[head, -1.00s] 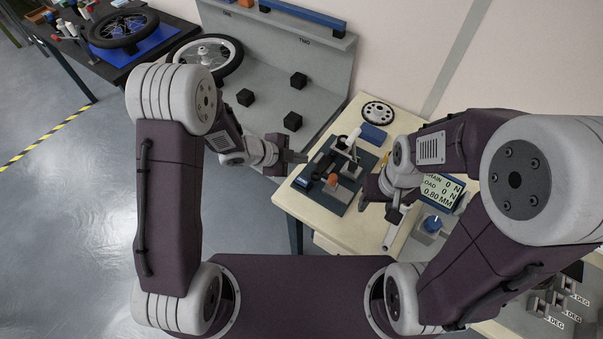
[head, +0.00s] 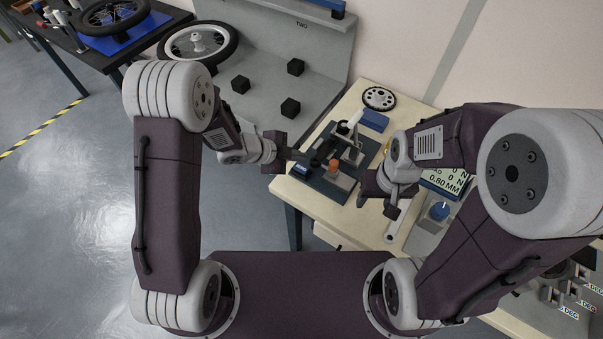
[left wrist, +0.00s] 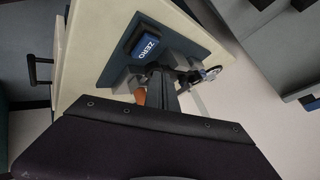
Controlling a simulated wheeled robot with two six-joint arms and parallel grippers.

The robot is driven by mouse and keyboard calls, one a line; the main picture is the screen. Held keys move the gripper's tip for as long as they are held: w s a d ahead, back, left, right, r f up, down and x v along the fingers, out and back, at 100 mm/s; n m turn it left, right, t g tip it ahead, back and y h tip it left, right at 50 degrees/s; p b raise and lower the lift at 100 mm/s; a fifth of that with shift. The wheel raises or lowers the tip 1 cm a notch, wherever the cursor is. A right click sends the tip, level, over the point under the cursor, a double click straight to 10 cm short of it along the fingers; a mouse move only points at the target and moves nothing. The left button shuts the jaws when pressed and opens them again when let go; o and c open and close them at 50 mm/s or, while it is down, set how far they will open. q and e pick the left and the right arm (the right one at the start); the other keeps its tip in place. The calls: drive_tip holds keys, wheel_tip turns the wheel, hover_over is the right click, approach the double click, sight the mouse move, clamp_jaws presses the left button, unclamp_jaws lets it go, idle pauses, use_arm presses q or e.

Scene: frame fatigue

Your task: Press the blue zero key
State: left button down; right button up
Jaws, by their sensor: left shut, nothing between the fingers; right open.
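The blue zero key (head: 301,171) sits at the left end of a dark plate (head: 330,192) on the cream bench. In the left wrist view the key (left wrist: 143,47) shows its white ZERO lettering. My left gripper (head: 303,156) is shut and empty, close to the key in the head view. In the left wrist view its fingers (left wrist: 164,88) lie just below the key in the picture; I cannot tell whether they touch anything. My right gripper (head: 377,203) is open over the bench, right of the plate.
A display (head: 445,181) and blue knob (head: 439,210) are to the right. A blue block (head: 374,120) and a chainring (head: 379,98) lie behind.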

sight(298, 169)
use_arm(q)
drive_tip(key=shift+f+b, duration=0.6)
drive_tip(key=shift+f, duration=0.75)
use_arm(e)
drive_tip(key=shift+f, duration=1.15)
use_arm(q)
drive_tip(key=shift+f+b, duration=0.3)
drive_tip(key=shift+f, duration=0.1)
use_arm(e)
drive_tip(key=shift+f, duration=0.3)
use_arm(q)
drive_tip(key=shift+f+b, duration=0.35)
drive_tip(key=shift+f, duration=0.05)
use_arm(e)
drive_tip(key=shift+f, duration=0.3)
use_arm(q)
drive_tip(key=shift+r, duration=0.15)
use_arm(e)
drive_tip(key=shift+r, duration=0.15)
use_arm(q)
drive_tip(key=shift+r+p, duration=0.7)
drive_tip(key=shift+p, duration=0.2)
use_arm(e)
drive_tip(key=shift+r, duration=0.7)
